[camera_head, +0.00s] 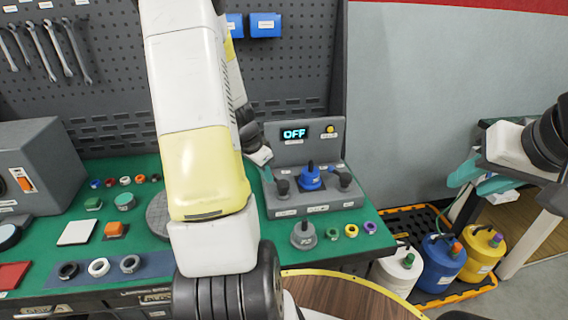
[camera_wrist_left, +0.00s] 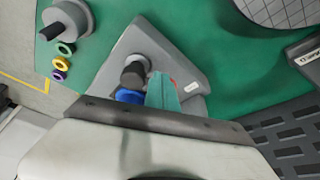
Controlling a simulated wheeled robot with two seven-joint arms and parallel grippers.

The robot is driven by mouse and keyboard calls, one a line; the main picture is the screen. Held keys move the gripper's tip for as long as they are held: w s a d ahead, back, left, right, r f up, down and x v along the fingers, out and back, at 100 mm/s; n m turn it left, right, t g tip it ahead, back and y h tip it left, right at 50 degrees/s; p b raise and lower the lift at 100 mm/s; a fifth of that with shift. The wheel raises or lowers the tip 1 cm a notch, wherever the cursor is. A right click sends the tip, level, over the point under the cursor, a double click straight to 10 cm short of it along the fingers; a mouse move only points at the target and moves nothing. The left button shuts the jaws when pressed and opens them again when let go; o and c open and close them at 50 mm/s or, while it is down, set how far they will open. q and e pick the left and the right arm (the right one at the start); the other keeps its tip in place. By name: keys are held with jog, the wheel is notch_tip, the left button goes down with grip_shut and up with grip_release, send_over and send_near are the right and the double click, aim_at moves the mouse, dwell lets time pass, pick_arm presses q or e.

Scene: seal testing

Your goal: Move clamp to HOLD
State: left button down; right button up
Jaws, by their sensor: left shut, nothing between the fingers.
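The grey test station (camera_head: 318,197) stands on the green bench top, its upright panel showing "OFF" on the display (camera_head: 294,133). A blue part (camera_head: 310,180) with a black top sits in its middle, with a black knob at the left (camera_head: 282,188) and another at the right (camera_head: 345,180). My left gripper (camera_head: 267,172) is shut and empty at the station's left side. In the left wrist view its teal fingers (camera_wrist_left: 163,92) are close beside a black knob (camera_wrist_left: 133,74), partly over the blue part (camera_wrist_left: 128,96); contact is unclear. My right gripper (camera_head: 481,180) is far right, away from the station.
A grey weight-like part (camera_head: 304,236) and several coloured rings (camera_head: 351,231) lie in front of the station. White (camera_head: 398,270), blue (camera_head: 443,262) and yellow (camera_head: 479,254) containers stand right of the bench. My left arm hides part of the bench.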

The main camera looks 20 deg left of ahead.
pick_arm(q)
jog(key=shift+w+m, duration=0.35)
jog(key=shift+m, duration=0.45)
jog(key=shift+w+m+g+h, duration=0.3)
jog(key=shift+w+m+h, duration=0.15)
jog(key=shift+m, duration=0.35)
jog(key=m, duration=0.1)
jog(key=w+m, duration=0.1)
jog(key=shift+w+d+m+g+h, duration=0.15)
jog(key=shift+m+g+h, duration=0.1)
jog(key=shift+m+g, duration=0.15)
jog(key=m, duration=0.1)
jog(key=w+d+m+g, duration=0.1)
jog(key=m, duration=0.1)
jog(key=shift+w, duration=0.1)
jog(key=shift+w+d+m+g+h, duration=0.15)
jog(key=shift+w+d+m+g, duration=0.1)
jog(key=shift+m, duration=0.6)
jog(key=shift+w+d+m+g+h, duration=0.15)
jog(key=shift+d+m+g, duration=0.1)
jog(key=shift+m, duration=0.6)
